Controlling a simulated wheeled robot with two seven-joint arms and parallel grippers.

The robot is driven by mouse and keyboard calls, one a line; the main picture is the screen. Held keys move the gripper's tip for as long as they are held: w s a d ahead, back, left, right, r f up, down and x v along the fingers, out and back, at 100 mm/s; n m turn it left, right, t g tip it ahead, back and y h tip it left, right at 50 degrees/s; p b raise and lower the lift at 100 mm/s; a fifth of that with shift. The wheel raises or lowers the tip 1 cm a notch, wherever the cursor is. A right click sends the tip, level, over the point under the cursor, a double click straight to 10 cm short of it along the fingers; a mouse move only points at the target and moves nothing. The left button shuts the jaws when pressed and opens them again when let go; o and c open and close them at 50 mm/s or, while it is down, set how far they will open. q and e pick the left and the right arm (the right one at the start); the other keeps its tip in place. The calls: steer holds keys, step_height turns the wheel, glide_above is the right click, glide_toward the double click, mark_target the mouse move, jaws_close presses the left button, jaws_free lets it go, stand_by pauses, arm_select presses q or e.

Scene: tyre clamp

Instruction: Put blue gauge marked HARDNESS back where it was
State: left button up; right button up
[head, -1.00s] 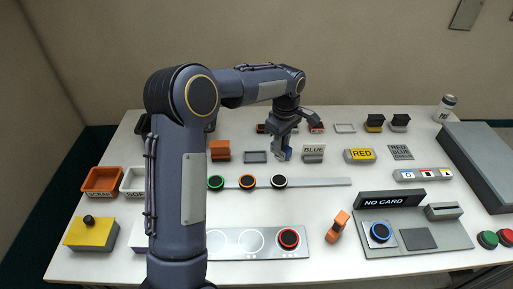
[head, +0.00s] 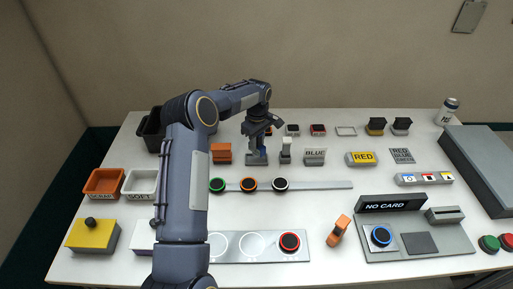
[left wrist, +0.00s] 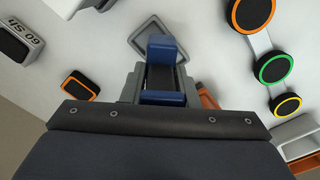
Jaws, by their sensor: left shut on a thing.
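The blue gauge (left wrist: 162,47) is between the fingers of my left gripper (left wrist: 160,85) in the left wrist view; its marking cannot be read. In the head view my left gripper (head: 257,148) points down at the back of the table, shut on the gauge, which is mostly hidden there. A grey square holder (left wrist: 139,33) lies right beneath the gauge; it also shows below the gripper in the head view (head: 257,162). I cannot tell whether the gauge touches it. My right gripper is not in view.
An orange block (head: 221,153) stands just left of the gripper and a small grey post with a white top (head: 286,151) just right. The BLUE block (head: 315,156) is further right. A rail with several ringed discs (head: 320,184) lies in front.

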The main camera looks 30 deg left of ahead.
arm_select(q)
steer(key=f, duration=0.1)
steer(key=f+b, duration=0.1)
steer(key=f, duration=0.1)
steer(key=shift+w+a+f, duration=0.1)
steer(key=shift+a+f, duration=0.1)
steer(key=shift+f, duration=0.1)
steer(key=shift+f, duration=0.15)
steer(key=o, duration=0.9)
